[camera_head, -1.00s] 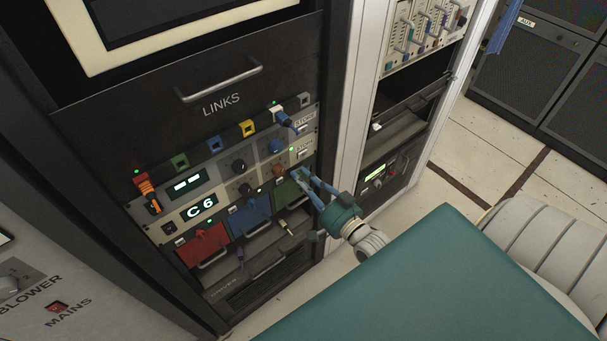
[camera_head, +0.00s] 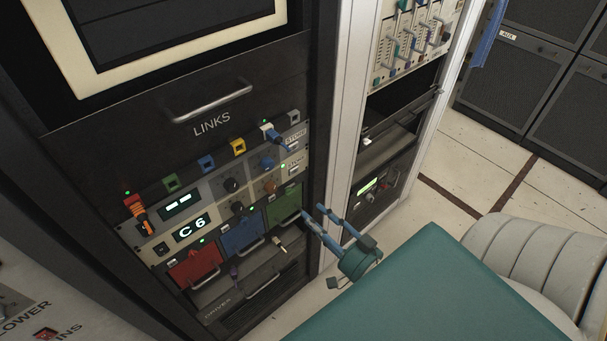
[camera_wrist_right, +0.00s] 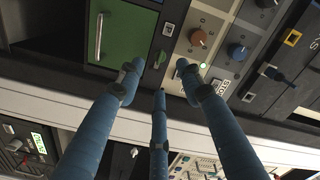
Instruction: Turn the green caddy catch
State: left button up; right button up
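The green caddy (camera_head: 284,204) is the rightmost of the coloured caddies in the rack, with a metal handle on its front. In the right wrist view its green face (camera_wrist_right: 122,30) fills the upper left. A small green catch (camera_wrist_right: 160,59) shows beside the face, just beyond the fingertips; its exact turn is hard to tell. My right gripper (camera_head: 317,212) is open and empty, just right of the green caddy and apart from it. Its blue fingers are spread in the right wrist view (camera_wrist_right: 158,82). My left gripper is not in view.
Blue (camera_head: 243,234) and red (camera_head: 195,266) caddies sit left of the green one. Above them are knobs, a C6 display (camera_head: 191,229) and coloured link sockets with plugs. A white rack post (camera_head: 341,120) stands to the right. A teal surface (camera_head: 440,290) fills the lower right.

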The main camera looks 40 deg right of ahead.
jog(key=shift+s, duration=1.2)
jog(key=shift+f, duration=0.1)
